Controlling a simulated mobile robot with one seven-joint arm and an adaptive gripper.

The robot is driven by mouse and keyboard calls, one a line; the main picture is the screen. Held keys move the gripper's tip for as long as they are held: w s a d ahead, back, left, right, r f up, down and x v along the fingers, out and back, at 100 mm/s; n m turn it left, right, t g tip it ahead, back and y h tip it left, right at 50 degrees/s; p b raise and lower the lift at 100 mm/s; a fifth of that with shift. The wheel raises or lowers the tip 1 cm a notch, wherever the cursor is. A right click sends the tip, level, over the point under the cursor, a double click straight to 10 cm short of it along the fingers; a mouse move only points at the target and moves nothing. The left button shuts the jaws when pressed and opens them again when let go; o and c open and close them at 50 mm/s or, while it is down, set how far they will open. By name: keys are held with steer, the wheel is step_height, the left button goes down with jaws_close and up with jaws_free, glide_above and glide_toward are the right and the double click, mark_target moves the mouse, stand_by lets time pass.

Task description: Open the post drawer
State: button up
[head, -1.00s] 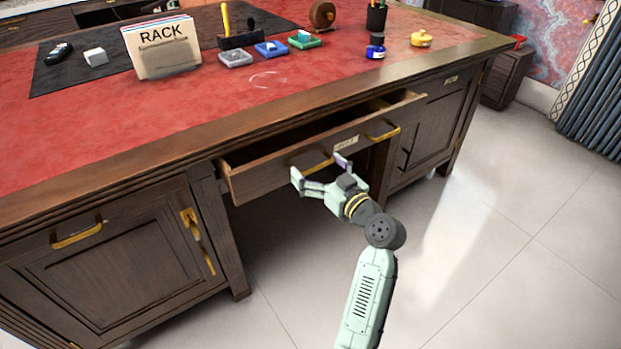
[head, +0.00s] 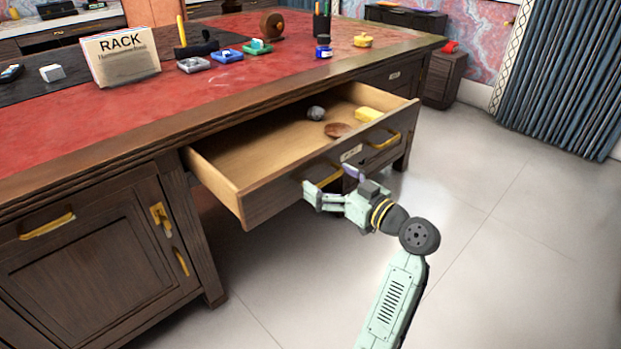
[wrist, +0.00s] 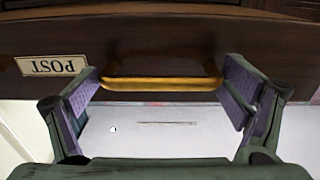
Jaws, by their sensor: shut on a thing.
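The post drawer (head: 275,200) is pulled well out from under the red-topped desk, and its pale wooden inside shows in the head view. Its front carries a POST label, which shows upside down in the wrist view (wrist: 50,66). My gripper (head: 330,181) is at the drawer front's left brass handle (wrist: 160,84). Its two fingers are set wide, one at each end of the handle, and are shut on it. A second brass handle (head: 386,142) is on the right of the front. The drawer holds a grey round thing (head: 316,113), a brown oval thing (head: 337,130) and a yellow block (head: 368,114).
The desk top (head: 240,85) bears a RACK letter holder (head: 122,57), small coloured boxes and a yellow pot (head: 363,40). A cabinet door (head: 95,255) with brass fittings is left of the drawer. The pale floor (head: 520,260) at right is clear.

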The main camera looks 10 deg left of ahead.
steer(key=shift+v, duration=1.6)
steer(key=shift+s+a, duration=0.1)
steer(key=o, duration=1.4)
steer(key=shift+c, duration=0.2)
step_height(320, 180, up, 10)
